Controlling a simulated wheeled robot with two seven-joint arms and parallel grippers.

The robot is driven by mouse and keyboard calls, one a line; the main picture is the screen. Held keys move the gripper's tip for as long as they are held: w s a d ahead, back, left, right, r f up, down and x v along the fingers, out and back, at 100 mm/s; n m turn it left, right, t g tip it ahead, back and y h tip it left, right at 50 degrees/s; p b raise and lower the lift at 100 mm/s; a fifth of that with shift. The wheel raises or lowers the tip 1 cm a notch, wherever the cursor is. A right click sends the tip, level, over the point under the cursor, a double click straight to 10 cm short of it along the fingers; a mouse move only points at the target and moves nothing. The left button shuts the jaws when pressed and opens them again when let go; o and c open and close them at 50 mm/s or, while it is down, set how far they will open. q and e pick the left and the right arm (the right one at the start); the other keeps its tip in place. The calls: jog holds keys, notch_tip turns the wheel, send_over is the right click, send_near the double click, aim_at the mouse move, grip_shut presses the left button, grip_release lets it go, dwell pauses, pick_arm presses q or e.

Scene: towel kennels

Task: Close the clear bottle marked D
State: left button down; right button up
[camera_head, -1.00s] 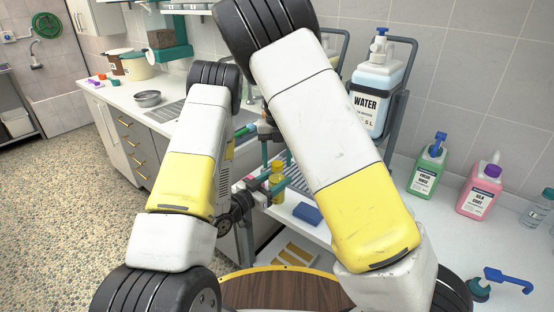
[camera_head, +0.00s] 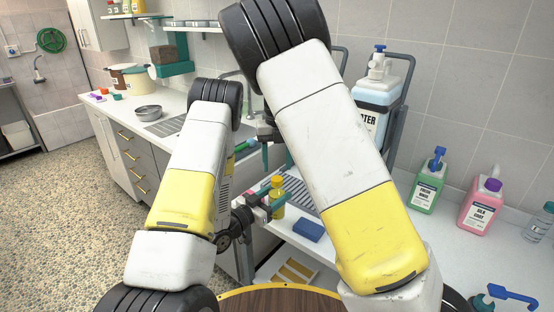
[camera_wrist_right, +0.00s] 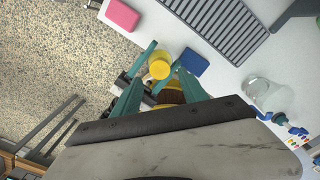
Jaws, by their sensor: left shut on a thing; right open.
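A small yellow bottle with a yellow cap (camera_head: 277,196) is at the counter's front edge, partly hidden by teal fingers. My left gripper (camera_head: 266,208) is shut at this bottle; the fingers' contact is partly hidden. My right gripper (camera_head: 275,152) is open above it. In the right wrist view its teal fingers stand on either side of the yellow cap (camera_wrist_right: 159,68), apart from each other. Another clear bottle (camera_head: 540,222) stands at the head view's right edge. I cannot read a D on any bottle.
A blue sponge (camera_head: 308,230) lies on the counter beside the yellow bottle. A pink block (camera_wrist_right: 122,15) and a drain grid (camera_wrist_right: 220,25) show in the wrist view. Green (camera_head: 428,184) and pink (camera_head: 481,202) bottles and a water jug (camera_head: 376,95) stand behind.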

jog(key=n, duration=0.7)
jog(key=shift+r, duration=0.3)
jog(key=n, duration=0.7)
jog(key=shift+r, duration=0.2)
jog(key=n, duration=0.6)
jog(key=shift+r, duration=0.2)
jog(key=n, duration=0.7)
jog(key=shift+r, duration=0.25)
jog(key=n, duration=0.4)
jog(key=shift+r, duration=0.15)
jog(key=n, duration=0.4)
jog(key=shift+r+n, duration=0.15)
jog(key=shift+n, duration=0.15)
jog(key=n, duration=0.4)
jog(key=shift+r, duration=0.15)
jog(key=n, duration=0.4)
jog(key=shift+r+n, duration=0.15)
jog(key=shift+n, duration=0.25)
